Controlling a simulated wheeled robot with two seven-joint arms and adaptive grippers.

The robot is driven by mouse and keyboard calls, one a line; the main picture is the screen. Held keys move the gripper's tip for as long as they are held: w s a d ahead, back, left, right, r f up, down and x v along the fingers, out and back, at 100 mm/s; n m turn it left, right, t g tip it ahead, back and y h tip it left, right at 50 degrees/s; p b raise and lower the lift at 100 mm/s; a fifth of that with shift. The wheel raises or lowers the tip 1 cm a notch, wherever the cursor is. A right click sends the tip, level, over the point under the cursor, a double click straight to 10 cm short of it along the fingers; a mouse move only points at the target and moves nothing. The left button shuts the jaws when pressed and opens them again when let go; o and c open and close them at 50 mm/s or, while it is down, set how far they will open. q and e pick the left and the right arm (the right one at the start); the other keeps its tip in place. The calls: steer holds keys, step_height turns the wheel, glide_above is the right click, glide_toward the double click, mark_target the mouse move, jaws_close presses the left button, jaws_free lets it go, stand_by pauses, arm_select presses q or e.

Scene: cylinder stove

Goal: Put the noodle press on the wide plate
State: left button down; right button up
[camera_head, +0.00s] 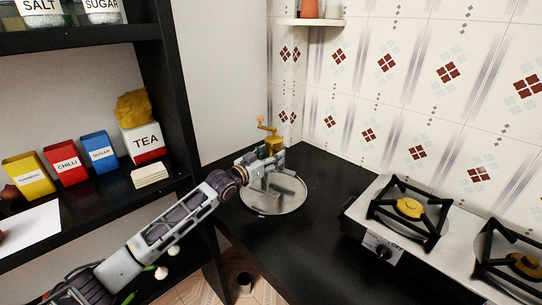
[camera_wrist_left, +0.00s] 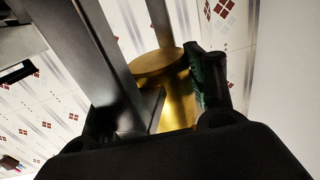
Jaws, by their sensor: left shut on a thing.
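The noodle press (camera_head: 274,143) is a brass cylinder with a crank handle on top. In the head view it stands upright over the far part of the wide plate (camera_head: 266,208), a round metal plate on the black counter. My left gripper (camera_head: 268,160) is shut on the press from the near left side. The left wrist view shows the brass body (camera_wrist_left: 176,105) between the gripper's fingers (camera_wrist_left: 165,100). The arm and gripper hide the lower part of the press, so I cannot tell whether it touches the plate. My right gripper is not in view.
A stove (camera_head: 385,240) with black grates stands to the right on the counter (camera_head: 315,245). A black shelf (camera_head: 178,100) with tea, sugar, chilli and turmeric boxes is on the left. A tiled wall (camera_head: 400,90) is behind. The counter between plate and stove is clear.

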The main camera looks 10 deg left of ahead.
arm_select(q)
steer(key=shift+f, duration=0.1)
steer(key=shift+f+b, duration=0.35)
steer(key=shift+f, duration=1.65)
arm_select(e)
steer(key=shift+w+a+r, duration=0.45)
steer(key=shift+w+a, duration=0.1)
arm_select(q)
steer(key=c, duration=0.9)
jaws_free()
steer(key=shift+f, duration=0.4)
steer(key=o, duration=0.4)
steer(key=shift+s, duration=0.15)
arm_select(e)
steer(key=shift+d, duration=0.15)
arm_select(q)
steer(key=shift+r, duration=0.1)
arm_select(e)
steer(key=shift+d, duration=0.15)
